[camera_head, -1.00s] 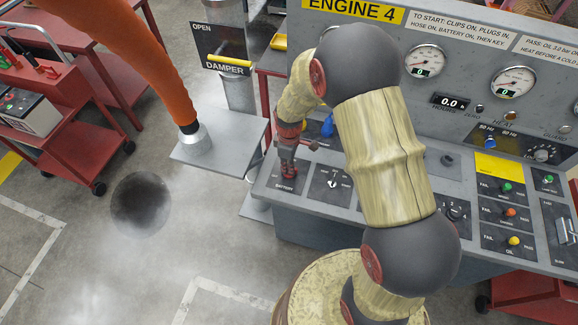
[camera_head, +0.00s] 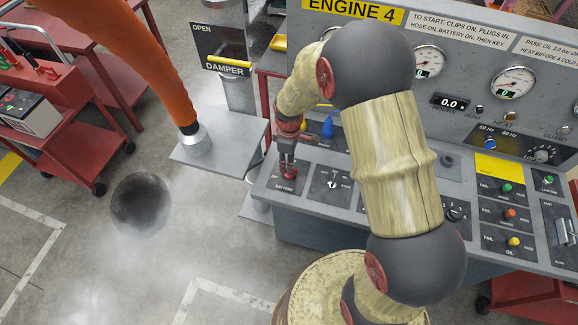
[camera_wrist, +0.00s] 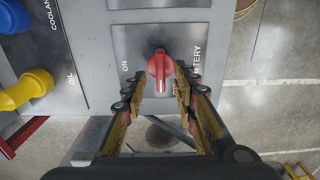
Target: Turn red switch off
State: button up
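The red switch (camera_wrist: 160,68) is a rotary knob on the grey battery plate (camera_wrist: 130,45) in the wrist view. Its narrow handle points down in that picture. "ON" is printed left of it; "BATTERY" and another label, partly covered by a finger, are at the right. My gripper (camera_wrist: 160,77) is open, with one finger on each side of the knob. I cannot tell whether either finger touches it. In the head view my gripper (camera_head: 287,163) points down over the red switch (camera_head: 290,175) at the console's left end.
A blue plug and a yellow plug (camera_wrist: 28,88) are at the left in the wrist view. The console (camera_head: 320,205) carries a key switch plate (camera_head: 331,184), fail lamps and gauges. An orange hose (camera_head: 150,60) hangs left of the arm; open floor lies below it.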

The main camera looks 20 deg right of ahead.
notch_tip(320, 180, up, 9)
dwell(0.3)
dwell(0.5)
jog(key=s+r+m+t+b, duration=0.2)
jog(key=s+r+m+b, duration=0.2)
jog(key=s+r, duration=0.3)
jog(key=s+r+m+t+b, duration=0.3)
jog(key=s+r+m+b, duration=0.2)
jog(key=s, duration=1)
notch_tip(320, 180, up, 2)
jog(key=shift+s+r+m+t, duration=0.2)
jog(key=shift+m+t, duration=0.1)
jog(key=shift+m, duration=0.7)
